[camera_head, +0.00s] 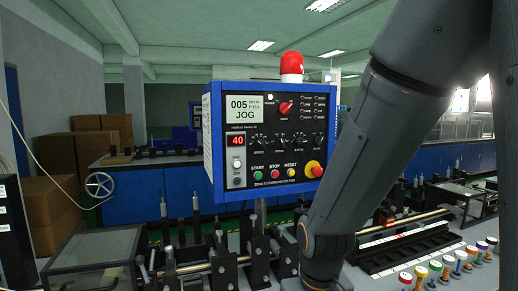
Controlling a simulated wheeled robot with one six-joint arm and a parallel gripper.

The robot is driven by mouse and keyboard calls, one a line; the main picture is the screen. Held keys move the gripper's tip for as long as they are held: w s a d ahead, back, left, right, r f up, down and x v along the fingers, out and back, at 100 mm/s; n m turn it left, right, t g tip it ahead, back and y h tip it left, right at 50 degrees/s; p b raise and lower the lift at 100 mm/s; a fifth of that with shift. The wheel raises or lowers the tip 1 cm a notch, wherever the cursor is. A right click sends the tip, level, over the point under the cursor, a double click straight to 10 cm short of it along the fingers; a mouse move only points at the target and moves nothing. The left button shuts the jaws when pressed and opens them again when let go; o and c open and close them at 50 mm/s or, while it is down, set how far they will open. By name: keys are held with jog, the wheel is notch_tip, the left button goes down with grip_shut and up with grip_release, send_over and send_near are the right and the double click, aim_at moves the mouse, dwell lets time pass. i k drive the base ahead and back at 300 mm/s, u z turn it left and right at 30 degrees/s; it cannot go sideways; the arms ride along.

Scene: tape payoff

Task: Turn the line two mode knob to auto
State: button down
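A blue control box (215,150) with a black front panel stands upright in the middle of the head view. Its screen (244,108) reads "005" and "JOG". A red rotary knob (286,107) sits right of the screen. Below it is a row of several small black knobs (275,139). Their labels are too small to read, so I cannot tell which knob is line two mode or where it points. My grey arm crosses the right side in front of the bench, its lower end below the box. My gripper is not in view.
Green, red and yellow buttons (275,174) and a red emergency stop (314,169) line the panel's bottom. A red beacon (291,64) tops the box. Metal fixtures (222,265) and a clear-lidded case (95,250) stand below left. Several colored-top spools (435,270) stand lower right.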

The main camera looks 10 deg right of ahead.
aim_at(318, 140)
jog(key=u, duration=0.05)
jog(key=k, duration=1.15)
jog(key=z, duration=0.35)
jog(key=i, duration=0.45)
jog(key=z, duration=0.05)
